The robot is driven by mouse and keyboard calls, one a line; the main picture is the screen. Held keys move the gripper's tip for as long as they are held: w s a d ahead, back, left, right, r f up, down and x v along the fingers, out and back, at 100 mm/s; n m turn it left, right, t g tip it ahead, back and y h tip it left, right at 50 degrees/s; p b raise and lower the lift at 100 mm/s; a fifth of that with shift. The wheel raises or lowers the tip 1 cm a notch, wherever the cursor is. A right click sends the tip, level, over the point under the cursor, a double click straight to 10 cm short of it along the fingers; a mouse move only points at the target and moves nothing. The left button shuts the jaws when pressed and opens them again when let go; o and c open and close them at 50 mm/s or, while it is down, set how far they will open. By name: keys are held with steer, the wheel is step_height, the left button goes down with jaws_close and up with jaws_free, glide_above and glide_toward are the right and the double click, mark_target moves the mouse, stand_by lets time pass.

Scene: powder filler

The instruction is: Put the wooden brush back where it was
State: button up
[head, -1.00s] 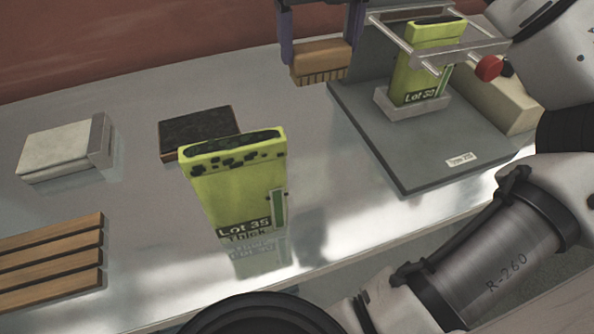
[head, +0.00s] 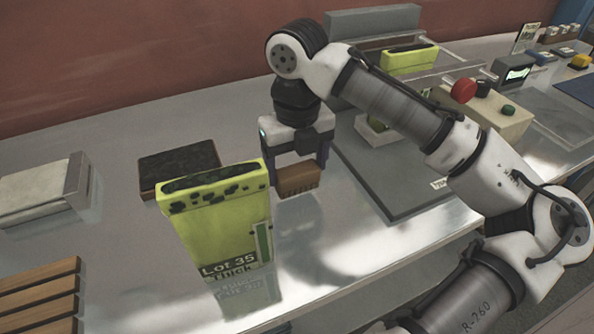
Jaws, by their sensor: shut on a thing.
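The wooden brush (head: 298,178) is a small brown block with bristles on its lower side. My gripper (head: 298,168) points down and is shut on it, one finger at each end. It hangs over the metal table, just right of the lime-green Lot 35 box and left of the grey base plate. I cannot tell whether the bristles touch the table. A dark flat pad with a brown rim (head: 180,166) lies behind the green box, to the left of the brush.
The lime-green "Lot 35 Thick" box (head: 218,222) stands close left of the gripper. Wooden slats (head: 40,292) and a pale block (head: 38,188) lie left.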

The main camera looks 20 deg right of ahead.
mark_target(297, 170)
steer(key=shift+f, duration=1.1)
steer(key=shift+f, duration=0.1)
steer(key=o, duration=0.9)
step_height(297, 170, up, 12)
steer(key=shift+r, duration=0.15)
